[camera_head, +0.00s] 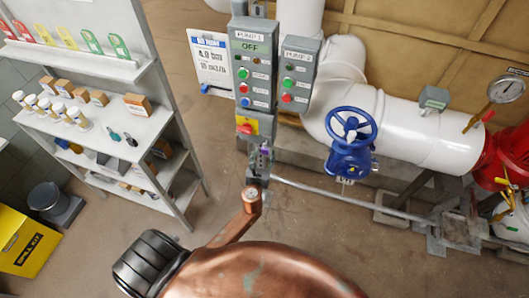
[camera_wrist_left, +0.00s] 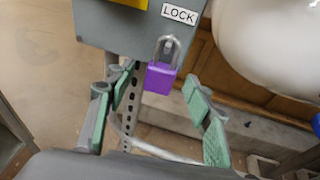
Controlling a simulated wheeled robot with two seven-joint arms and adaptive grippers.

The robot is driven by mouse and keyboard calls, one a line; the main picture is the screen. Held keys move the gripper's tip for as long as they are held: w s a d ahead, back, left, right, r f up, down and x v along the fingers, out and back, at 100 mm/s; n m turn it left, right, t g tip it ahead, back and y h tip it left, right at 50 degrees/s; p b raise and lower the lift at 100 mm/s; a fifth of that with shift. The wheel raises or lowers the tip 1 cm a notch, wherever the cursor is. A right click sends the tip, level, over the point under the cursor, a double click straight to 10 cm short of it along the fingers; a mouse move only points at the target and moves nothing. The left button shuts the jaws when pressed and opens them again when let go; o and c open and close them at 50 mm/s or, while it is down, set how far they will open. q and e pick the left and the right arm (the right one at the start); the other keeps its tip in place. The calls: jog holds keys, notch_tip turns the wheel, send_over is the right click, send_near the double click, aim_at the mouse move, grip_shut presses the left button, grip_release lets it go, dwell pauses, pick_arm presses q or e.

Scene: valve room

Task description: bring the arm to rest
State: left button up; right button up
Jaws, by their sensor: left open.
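My left gripper (camera_head: 257,163) is in front of the lower end of the pump control post in the head view, where it shows small. In the left wrist view its two green-padded fingers (camera_wrist_left: 155,90) are spread wide, with nothing clasped. A purple padlock (camera_wrist_left: 159,78) hangs by its shackle from the grey box marked LOCK (camera_wrist_left: 140,25), and shows between the fingertips, apart from both pads. I cannot tell how deep it lies between them. In the head view the padlock is a tiny purple spot, partly hidden. My right gripper is not in view.
Pump control boxes (camera_head: 252,65) stand above the gripper. A blue handwheel valve (camera_head: 351,140) and white pipes (camera_head: 400,125) are to the right. A thin rail (camera_head: 350,203) runs low behind. A stocked shelf unit (camera_head: 100,130) stands left, with bare floor between.

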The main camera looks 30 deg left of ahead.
pick_arm(q)
jog(key=v, duration=0.9)
jog(key=shift+s, duration=0.35)
jog(key=shift+d+r, duration=0.1)
jog(key=shift+d, duration=0.05)
jog(key=s+f+n+g+h, duration=0.2)
jog(key=s+f+n+g, duration=0.4)
jog(key=f, duration=1.1)
jog(key=s+f+n+g+h, duration=0.1)
jog(key=s+f+n, duration=0.75)
jog(key=f, duration=0.85)
jog(key=s+f+n+g, duration=0.2)
jog(key=s+f+n, duration=0.3)
jog(key=s, duration=0.6)
jog(key=s+f+n+g+h, duration=0.1)
jog(key=s+f+n, duration=0.4)
jog(key=s, duration=0.7)
jog(key=s+f+n+g+h, duration=0.1)
jog(key=s+f+n+g, duration=0.2)
jog(key=s+f+n, duration=0.3)
jog(key=s+f, duration=0.1)
jog(key=s, duration=0.4)
jog(key=shift+s+f, duration=0.3)
jog(key=shift+f, duration=0.05)
